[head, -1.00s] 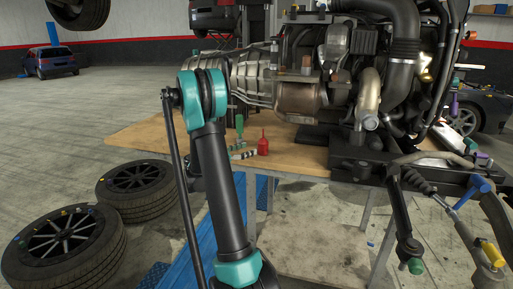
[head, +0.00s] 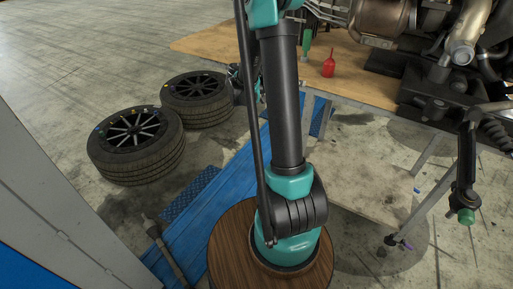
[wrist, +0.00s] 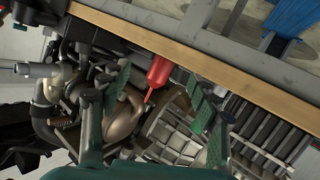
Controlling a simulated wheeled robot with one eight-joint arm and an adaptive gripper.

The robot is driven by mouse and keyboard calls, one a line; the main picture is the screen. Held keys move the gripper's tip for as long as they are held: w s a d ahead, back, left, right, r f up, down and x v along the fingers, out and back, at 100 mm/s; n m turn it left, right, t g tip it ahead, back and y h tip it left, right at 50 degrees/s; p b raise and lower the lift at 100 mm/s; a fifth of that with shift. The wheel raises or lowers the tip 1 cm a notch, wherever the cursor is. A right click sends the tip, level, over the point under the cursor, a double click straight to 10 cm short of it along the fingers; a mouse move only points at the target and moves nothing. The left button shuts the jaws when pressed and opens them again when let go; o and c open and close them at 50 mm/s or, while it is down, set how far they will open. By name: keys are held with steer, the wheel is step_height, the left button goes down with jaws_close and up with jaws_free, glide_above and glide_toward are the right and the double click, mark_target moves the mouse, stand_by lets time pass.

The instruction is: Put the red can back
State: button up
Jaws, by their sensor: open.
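The red can (head: 328,68) has a narrow spout and stands near the front edge of the wooden table top (head: 354,84). In the wrist view the same red can (wrist: 158,70) shows between and beyond the two green fingers of my gripper (wrist: 160,100). The fingers are apart, with nothing held between them. In the head view my arm hides most of my gripper. A green upright piece (head: 306,42) shows just left of the can; I cannot tell whether it is a finger of mine.
An engine with pipes (head: 392,20) fills the table's right side, behind and beside the can. Two tyres (head: 137,145) lie on the floor at left. A grey cabinet (head: 50,190) stands at the left edge. A low board (head: 365,185) lies under the table.

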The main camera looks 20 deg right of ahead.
steer(key=s+a+f+n+t+y, duration=0.1)
steer(key=s+a+f+n+y, duration=0.3)
steer(key=s+a, duration=0.3)
steer(key=s+a+f+n+y, duration=0.3)
steer(key=s+a+n+y, duration=0.2)
steer(key=s+a, duration=0.3)
steer(key=s+a+f+n+t+y, duration=0.1)
steer(key=s+a+f+n+y, duration=0.3)
steer(key=s+a, duration=0.4)
steer(key=shift+a+f+n+t+y, duration=0.35)
steer(key=shift+a+n+y, duration=0.2)
steer(key=shift+y, duration=0.35)
